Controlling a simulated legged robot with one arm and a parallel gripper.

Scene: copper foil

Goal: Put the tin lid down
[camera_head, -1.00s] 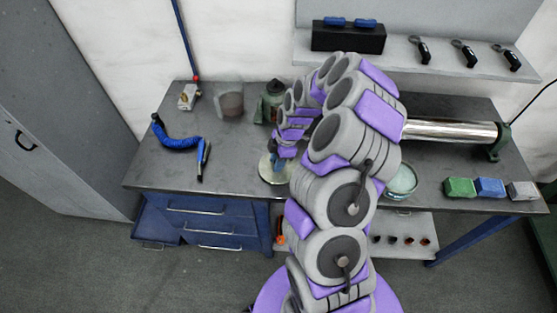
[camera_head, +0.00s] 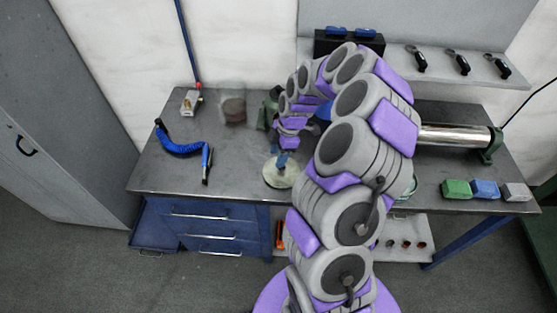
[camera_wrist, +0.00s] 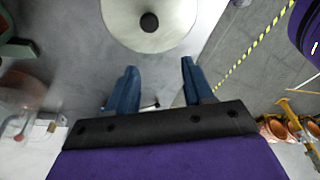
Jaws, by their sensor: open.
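The tin lid (camera_head: 271,176) is a pale round disc near the front edge of the workbench and appears to lie flat on it. In the wrist view the lid (camera_wrist: 118,22) shows at the top, with a dark round knob (camera_wrist: 149,21) at its centre. My gripper (camera_wrist: 158,75) is open and empty, its two blue fingers spread apart. The knob is beyond the fingertips and not between them. In the head view my gripper (camera_head: 282,160) is just above the lid and covers part of it.
The grey workbench (camera_head: 235,150) holds a blue hose (camera_head: 178,148) at left and a translucent jar (camera_head: 234,110) behind. Green, blue and grey blocks (camera_head: 486,188) and a shiny cylinder (camera_head: 455,135) are at right. My arm hides most of a bowl.

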